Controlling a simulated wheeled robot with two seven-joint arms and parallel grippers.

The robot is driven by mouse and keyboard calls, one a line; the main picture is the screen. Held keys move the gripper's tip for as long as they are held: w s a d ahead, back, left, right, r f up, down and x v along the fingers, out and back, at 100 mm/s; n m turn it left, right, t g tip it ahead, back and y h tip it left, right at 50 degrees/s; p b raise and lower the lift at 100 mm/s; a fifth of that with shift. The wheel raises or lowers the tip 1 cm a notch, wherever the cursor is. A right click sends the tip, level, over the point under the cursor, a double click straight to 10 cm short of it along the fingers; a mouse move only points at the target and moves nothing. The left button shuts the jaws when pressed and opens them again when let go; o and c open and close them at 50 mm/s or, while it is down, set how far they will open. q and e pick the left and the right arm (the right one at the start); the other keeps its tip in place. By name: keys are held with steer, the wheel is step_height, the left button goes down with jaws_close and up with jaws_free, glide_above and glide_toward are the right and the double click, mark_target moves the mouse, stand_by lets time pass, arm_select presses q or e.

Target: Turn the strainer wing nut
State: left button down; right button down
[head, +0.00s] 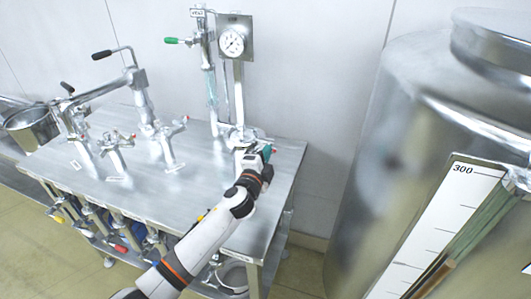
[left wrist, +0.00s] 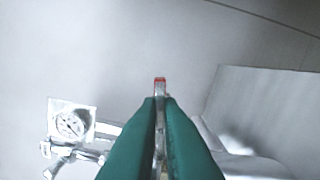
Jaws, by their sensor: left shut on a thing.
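My left gripper (head: 266,153) reaches from the lower front to the fitting at the back right of the steel table. In the left wrist view its two green fingers (left wrist: 160,112) are shut on a slim metal piece with a red tip (left wrist: 160,81), which looks like a wing of the strainer wing nut. The red tip (head: 275,149) also shows just past the fingers in the head view. The metal strainer fitting (head: 240,136) stands below the pipe and gauge, partly hidden by my gripper. My right gripper is not in view.
A round pressure gauge (head: 232,42) and a green-handled valve (head: 177,40) rise behind the fitting. Several tap-like fittings with handles stand on the left of the table (head: 205,180). A large steel tank (head: 395,130) fills the right. The table's front middle is bare.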

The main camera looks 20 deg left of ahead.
arm_select(q)
steer(key=shift+f+m, duration=0.1)
steer(key=shift+m, duration=0.9)
steer(key=c, duration=1.6)
jaws_free()
steer(key=shift+s, duration=0.1)
steer(key=s, duration=0.6)
steer(key=s+b, duration=0.1)
steer(key=s, duration=0.4)
steer(key=shift+s+a, duration=0.2)
steer(key=shift+s, duration=0.2)
